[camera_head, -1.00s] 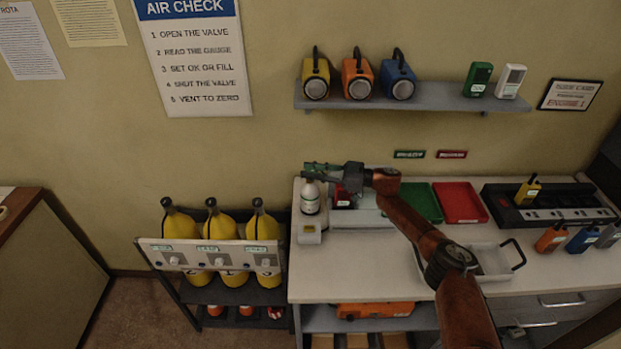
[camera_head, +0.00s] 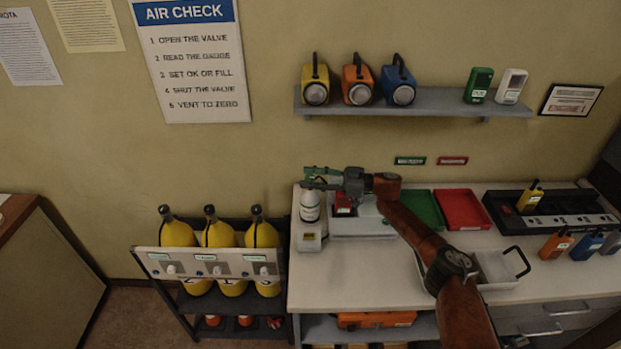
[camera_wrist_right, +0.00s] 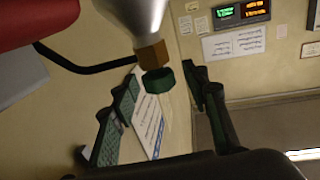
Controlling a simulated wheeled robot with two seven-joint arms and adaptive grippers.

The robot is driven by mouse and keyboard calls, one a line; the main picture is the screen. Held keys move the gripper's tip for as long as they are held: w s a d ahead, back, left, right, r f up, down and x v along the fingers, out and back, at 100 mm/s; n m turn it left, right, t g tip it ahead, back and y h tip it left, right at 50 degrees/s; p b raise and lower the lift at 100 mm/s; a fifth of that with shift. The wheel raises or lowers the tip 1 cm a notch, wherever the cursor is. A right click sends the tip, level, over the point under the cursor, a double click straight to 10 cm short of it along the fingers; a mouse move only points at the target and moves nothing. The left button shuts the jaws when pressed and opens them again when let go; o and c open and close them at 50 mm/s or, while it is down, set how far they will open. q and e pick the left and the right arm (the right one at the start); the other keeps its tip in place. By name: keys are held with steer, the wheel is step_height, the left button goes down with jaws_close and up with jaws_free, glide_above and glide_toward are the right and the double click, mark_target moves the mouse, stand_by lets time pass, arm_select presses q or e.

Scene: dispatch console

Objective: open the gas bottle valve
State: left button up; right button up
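In the right wrist view the bottle's pale shoulder (camera_wrist_right: 133,14) leads to a brass neck (camera_wrist_right: 151,55) and a green valve knob (camera_wrist_right: 158,81). The open fingers of my right gripper (camera_wrist_right: 161,84) stand on either side of the knob, with gaps showing. Whether the valve is open cannot be told. My left gripper is out of view.
A pale block (camera_head: 310,238) stands just in front of the bottle. Yellow cylinders (camera_head: 221,234) stand in a rack at left.

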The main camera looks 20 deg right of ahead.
steer(key=v, duration=1.2)
steer(key=shift+s+d, duration=0.1)
